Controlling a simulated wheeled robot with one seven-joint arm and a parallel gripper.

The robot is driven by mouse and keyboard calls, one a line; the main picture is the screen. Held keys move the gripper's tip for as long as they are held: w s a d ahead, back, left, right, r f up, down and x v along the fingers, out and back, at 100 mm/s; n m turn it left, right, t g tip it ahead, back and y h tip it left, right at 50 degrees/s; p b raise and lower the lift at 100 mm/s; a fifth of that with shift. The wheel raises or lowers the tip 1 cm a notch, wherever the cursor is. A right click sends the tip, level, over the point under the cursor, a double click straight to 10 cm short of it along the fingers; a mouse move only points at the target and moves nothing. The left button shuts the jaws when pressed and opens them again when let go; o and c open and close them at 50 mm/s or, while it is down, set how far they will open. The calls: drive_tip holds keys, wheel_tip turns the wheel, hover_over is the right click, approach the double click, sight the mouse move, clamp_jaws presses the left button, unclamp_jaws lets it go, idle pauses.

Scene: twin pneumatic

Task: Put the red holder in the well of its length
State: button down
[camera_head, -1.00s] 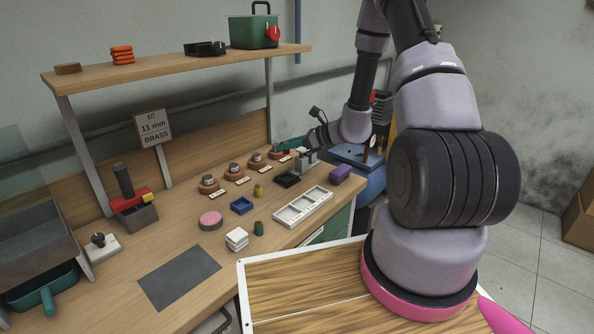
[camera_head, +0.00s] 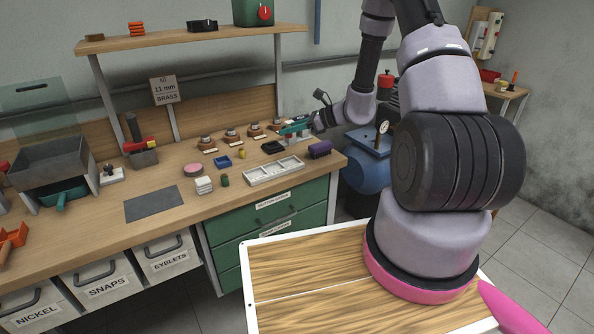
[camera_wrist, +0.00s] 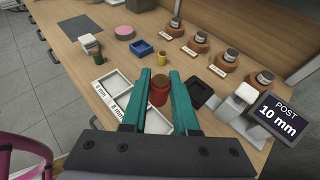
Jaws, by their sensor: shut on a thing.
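The red holder (camera_wrist: 158,86) is a short reddish-brown cylinder in the wrist view. My gripper (camera_wrist: 160,82) has its teal fingers closed on it, one on each side. In the head view my gripper (camera_head: 290,127) is above the far right part of the bench, and the holder cannot be made out. The white tray (camera_head: 249,184) with several square wells lies on the bench. In the wrist view the tray (camera_wrist: 99,87) is left of the fingers and partly behind them. Its labels are small; one seems to read 8 mm. A dark display (camera_wrist: 279,119) reads "POST 10 mm".
A black tray (camera_wrist: 213,101) and a white device (camera_wrist: 237,104) sit right of my fingers. Brown stands (camera_wrist: 198,44) line the back. A grey mat (camera_head: 153,203) is clear.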

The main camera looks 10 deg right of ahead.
hover_over(290, 164)
wheel_tip(290, 164, down, 5)
drive_tip(key=shift+s+f, duration=0.1)
wheel_tip(290, 164, down, 5)
idle(0.3)
drive_tip(key=shift+f, duration=0.25)
